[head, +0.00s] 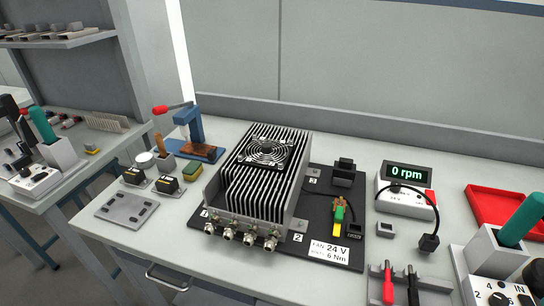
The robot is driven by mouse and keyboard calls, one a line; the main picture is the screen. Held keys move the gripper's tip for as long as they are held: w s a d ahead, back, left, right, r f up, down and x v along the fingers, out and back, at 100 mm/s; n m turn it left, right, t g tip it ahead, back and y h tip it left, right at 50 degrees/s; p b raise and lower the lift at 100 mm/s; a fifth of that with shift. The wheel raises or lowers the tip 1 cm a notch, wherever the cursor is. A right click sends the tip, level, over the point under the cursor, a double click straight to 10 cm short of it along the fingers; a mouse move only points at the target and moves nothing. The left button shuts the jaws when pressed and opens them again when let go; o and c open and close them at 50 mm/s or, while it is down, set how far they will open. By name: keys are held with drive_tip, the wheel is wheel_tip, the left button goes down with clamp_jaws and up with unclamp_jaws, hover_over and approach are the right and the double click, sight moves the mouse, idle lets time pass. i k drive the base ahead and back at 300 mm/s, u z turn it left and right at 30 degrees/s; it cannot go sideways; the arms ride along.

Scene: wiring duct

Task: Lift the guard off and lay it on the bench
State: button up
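The guard (268,150) is a round wire grille in a dark square frame. It sits on top of the finned metal housing (240,190), over the fan. Whether screws hold it is too small to tell. The housing stands on a black base plate (345,230) on the grey bench (110,255). My gripper is not in view.
Left of the housing are a grey slotted plate (126,207), black-and-yellow blocks (166,185) and a blue press (188,128). On the right are a meter reading 0 rpm (407,172), a red tray (490,205) and probes (412,285). Bare bench shows at the front left.

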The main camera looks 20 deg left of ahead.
sight(266, 147)
drive_tip(key=u, duration=1.45)
drive_tip(key=k, duration=0.35)
drive_tip(key=u, duration=1)
drive_tip(key=k, duration=1)
drive_tip(key=u, duration=0.7)
drive_tip(key=i, duration=1.1)
drive_tip(key=z, duration=0.8)
drive_tip(key=i, duration=0.9)
drive_tip(key=z, duration=1.45)
drive_tip(key=i, duration=0.4)
drive_tip(key=z, duration=0.35)
